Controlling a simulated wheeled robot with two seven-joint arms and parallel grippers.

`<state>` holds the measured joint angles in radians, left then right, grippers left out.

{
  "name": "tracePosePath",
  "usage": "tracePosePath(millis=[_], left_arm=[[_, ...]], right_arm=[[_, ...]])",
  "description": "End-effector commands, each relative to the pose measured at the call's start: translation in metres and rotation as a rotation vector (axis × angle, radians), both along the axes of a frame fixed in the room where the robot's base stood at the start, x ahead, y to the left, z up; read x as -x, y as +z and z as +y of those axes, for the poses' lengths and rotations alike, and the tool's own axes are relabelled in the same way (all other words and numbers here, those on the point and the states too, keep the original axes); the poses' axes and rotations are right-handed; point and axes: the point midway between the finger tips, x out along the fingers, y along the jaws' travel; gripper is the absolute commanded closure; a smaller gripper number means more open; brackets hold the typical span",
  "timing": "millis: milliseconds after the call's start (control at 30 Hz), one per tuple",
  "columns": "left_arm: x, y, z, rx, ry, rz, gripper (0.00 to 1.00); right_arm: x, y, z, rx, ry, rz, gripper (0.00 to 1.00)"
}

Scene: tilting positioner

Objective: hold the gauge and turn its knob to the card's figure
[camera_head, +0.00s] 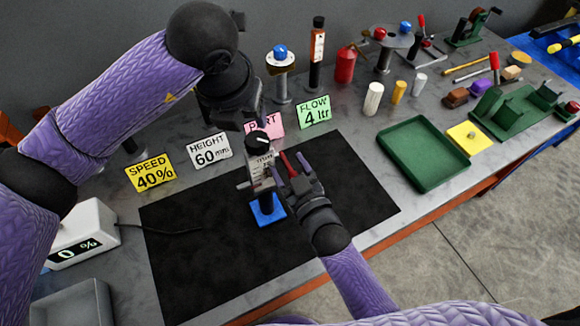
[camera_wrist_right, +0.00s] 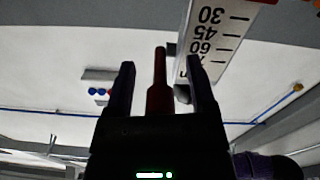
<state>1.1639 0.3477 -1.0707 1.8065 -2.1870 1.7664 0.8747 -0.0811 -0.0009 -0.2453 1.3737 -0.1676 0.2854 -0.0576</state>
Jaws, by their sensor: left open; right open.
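The gauge (camera_head: 262,166) stands upright on a blue base (camera_head: 268,210) on the black mat. It has a white scale face and a black knob (camera_head: 258,141) with a white mark on top. In the right wrist view its scale (camera_wrist_right: 216,42) shows 30, 45 and 60 upside down. My right gripper (camera_head: 299,172) is open beside the gauge's right side, with a red rod (camera_wrist_right: 159,82) between its fingers in the wrist view. My left gripper (camera_head: 243,121) is open just above and behind the knob; its fingertips are mostly hidden. The height card (camera_head: 210,151) reads 60 mm.
Other cards read speed 40% (camera_head: 151,173) and flow 4 ltr (camera_head: 314,111); a pink card (camera_head: 265,125) is partly covered. A display box (camera_head: 82,237) reads 0 %. A green tray (camera_head: 422,153) lies right of the black mat (camera_head: 190,270), whose front left is clear.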

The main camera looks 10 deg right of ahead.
Motion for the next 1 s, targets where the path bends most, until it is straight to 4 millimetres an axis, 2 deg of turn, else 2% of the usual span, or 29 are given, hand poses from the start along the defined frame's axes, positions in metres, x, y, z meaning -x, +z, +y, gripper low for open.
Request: tracePosePath(millis=[33,333,1000], left_arm=[[0.0000,0.0000,0.0000,0.000,0.000,0.000,0.41],[0.0000,0.0000,0.0000,0.000,0.000,0.000,0.41],[0.0000,0.0000,0.0000,0.000,0.000,0.000,0.41]], right_arm=[[0.0001,-0.0001,0.0000,0.000,0.000,0.000,0.36],[0.0003,-0.0002,-0.0002,0.000,0.000,0.000,0.99],[0.0004,-0.0003,-0.0003,0.000,0.000,0.001,1.00]])
